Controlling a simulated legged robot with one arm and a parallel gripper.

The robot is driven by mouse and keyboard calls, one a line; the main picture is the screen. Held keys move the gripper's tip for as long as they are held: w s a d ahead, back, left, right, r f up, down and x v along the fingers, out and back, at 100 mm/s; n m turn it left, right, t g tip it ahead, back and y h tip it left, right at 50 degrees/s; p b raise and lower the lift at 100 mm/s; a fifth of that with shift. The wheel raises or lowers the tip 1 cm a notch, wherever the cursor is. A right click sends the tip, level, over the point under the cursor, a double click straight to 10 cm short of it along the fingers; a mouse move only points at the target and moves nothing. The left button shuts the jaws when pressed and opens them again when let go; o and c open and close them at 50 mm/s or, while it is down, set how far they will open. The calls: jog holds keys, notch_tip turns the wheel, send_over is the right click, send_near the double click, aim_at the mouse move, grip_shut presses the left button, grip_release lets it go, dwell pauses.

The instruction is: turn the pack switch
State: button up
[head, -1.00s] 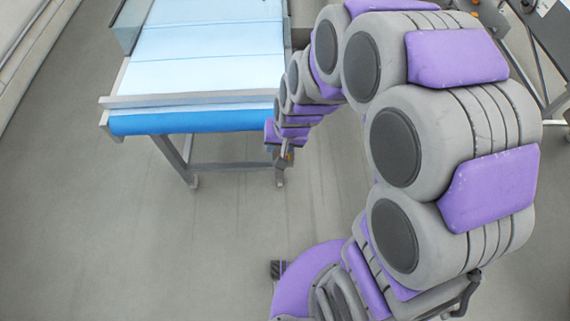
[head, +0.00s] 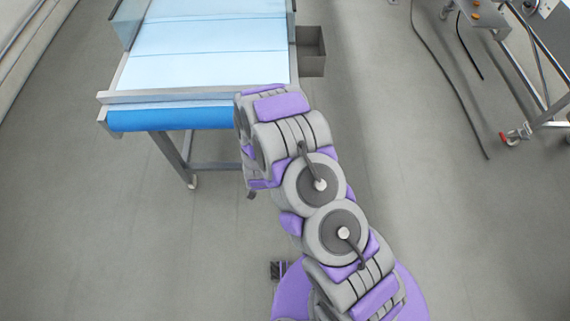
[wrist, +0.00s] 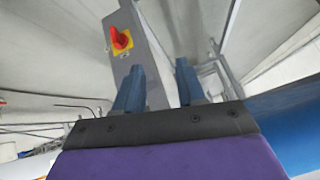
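The pack switch (wrist: 120,40) is a red rotary knob on a yellow plate. It sits on the face of a grey metal box (wrist: 134,66) in the upper left of the wrist view. My gripper (wrist: 159,65) shows two blue fingers, apart and with nothing between them. The switch is beyond the left fingertip and a little left of it, not touched. In the head view I cannot make out the switch, and my arm hides most of my gripper by the conveyor's front right corner.
A conveyor (head: 205,65) with a pale blue belt stands at the upper left. A wheeled frame (head: 535,85) stands at the right, with a black cable (head: 440,75) on the floor. The floor between is clear.

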jog(key=s+d+f+n+t+h+b, duration=0.1)
jog(key=s+d+f+t, duration=0.15)
jog(key=d+f, duration=0.3)
jog(key=s+d+f+n+t+b, duration=0.1)
jog(key=s+d+f+n+t, duration=0.1)
jog(key=d+f+t, duration=0.35)
jog(key=w+f+g+b, duration=0.1)
jog(key=w+f, duration=0.3)
jog(key=w, duration=0.4)
jog(key=w+a+f+g+b, duration=0.1)
jog(key=w+f, duration=0.3)
jog(key=w, duration=0.3)
jog(key=shift+w+a+f, duration=0.15)
jog(key=shift+w+f, duration=0.05)
jog(key=shift+w, duration=0.15)
jog(key=shift+c, duration=0.3)
grip_shut()
